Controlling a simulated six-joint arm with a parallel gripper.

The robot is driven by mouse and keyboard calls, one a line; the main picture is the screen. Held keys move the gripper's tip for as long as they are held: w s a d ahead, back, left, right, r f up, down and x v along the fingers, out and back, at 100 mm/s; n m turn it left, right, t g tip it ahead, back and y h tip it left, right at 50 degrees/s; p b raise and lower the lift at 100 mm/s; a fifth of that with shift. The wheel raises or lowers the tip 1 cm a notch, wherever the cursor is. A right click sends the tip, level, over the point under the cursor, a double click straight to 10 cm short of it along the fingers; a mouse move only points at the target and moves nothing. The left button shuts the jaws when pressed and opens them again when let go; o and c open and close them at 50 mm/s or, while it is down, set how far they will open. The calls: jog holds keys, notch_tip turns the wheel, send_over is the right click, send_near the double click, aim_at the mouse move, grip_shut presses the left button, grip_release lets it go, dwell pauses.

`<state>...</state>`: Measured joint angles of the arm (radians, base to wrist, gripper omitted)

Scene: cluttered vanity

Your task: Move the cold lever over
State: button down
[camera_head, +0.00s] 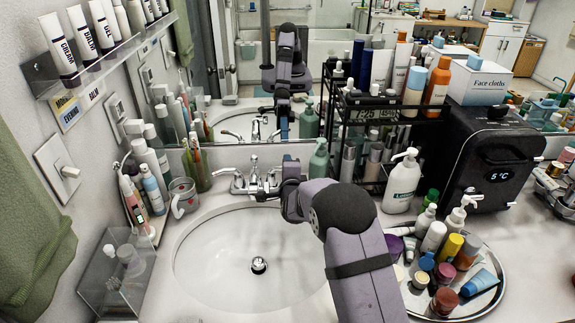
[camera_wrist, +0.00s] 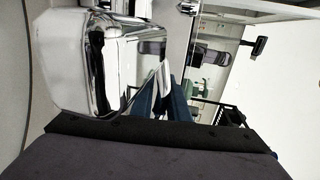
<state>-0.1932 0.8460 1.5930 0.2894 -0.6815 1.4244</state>
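The chrome faucet (camera_head: 253,178) stands behind the white sink basin (camera_head: 205,250) in the head view. Its left lever (camera_head: 226,171) points outward to the left. The right side of the faucet, where the cold lever would be, is largely hidden by my wrist and gripper (camera_head: 290,160). In the wrist view, the large chrome faucet body (camera_wrist: 95,60) fills the left side, close to my gripper (camera_wrist: 163,105). Its blue fingers show beside a slim, pale, shiny piece, possibly a lever. I cannot tell whether they touch it or how far apart they are.
A black wire rack (camera_head: 365,125) with bottles stands right of the faucet, beside a white pump bottle (camera_head: 403,182). A round tray (camera_head: 485,305) of cosmetics lies at right. A glass mug (camera_head: 183,197) and green bottles are left. The mirror is close behind the faucet.

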jog(key=shift+s+h, duration=0.1)
jog(key=shift+h, duration=0.2)
jog(key=shift+s+m+h+b, duration=0.25)
jog(key=shift+m+h+b, duration=0.05)
jog(key=shift+m+h, duration=0.4)
jog(key=c, duration=1.7)
grip_release()
jog(key=shift+s, duration=0.1)
jog(key=shift+b+v, duration=1)
jog(key=shift+v, duration=2.6)
jog(key=shift+r, duration=0.1)
